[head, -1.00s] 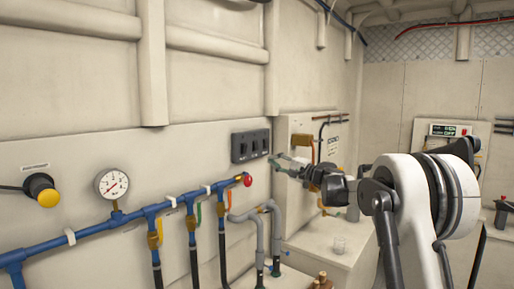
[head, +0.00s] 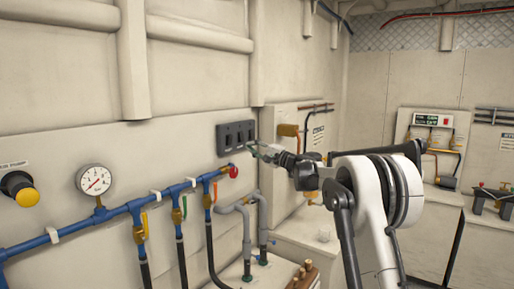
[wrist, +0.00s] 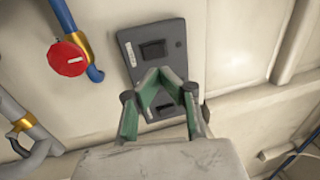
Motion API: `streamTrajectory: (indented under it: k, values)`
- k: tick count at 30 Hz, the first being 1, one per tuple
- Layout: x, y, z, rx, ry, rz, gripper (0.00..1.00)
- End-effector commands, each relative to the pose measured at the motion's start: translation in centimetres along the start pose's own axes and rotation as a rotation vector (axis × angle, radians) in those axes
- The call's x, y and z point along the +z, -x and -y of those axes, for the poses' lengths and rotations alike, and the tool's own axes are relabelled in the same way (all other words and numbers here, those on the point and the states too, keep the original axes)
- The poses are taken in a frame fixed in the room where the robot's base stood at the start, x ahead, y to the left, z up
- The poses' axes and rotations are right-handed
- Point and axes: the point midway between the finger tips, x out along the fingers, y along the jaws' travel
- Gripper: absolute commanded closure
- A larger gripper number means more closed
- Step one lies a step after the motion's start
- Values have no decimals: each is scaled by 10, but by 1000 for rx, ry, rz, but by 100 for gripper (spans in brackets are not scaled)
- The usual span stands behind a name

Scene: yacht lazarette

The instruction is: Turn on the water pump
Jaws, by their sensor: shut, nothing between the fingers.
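A dark grey switch panel (head: 237,137) with a row of black rocker switches is mounted on the left wall. My gripper (head: 254,148), with green finger pads, is shut and empty at the panel's right end. In the wrist view the shut fingertips (wrist: 161,76) are in front of the panel (wrist: 172,45). One rocker shows just beyond the tips, and another shows partly between the fingers. I cannot tell whether the tips touch the panel. The switch labels are too small to read. At far left is a yellow push button (head: 27,197) beneath a partly cropped label ending in "PUMP".
A blue pipe (head: 110,215) with a pressure gauge (head: 94,180) and valves runs along the left wall. Its red knob (head: 233,171) is just below the panel and also shows in the wrist view (wrist: 69,56). Grey pipes (head: 247,225) stand below my gripper.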

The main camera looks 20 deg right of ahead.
Motion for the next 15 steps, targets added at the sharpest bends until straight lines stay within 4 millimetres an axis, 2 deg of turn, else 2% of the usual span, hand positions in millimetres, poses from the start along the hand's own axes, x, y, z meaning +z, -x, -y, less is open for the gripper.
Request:
streamTrajectory:
  k: [1,6,15]
  values:
    - [1,-12,2,0,-1,3,100]
    - [1,-43,2,0,-1,3,100]
    - [1,-78,1,0,0,2,100]
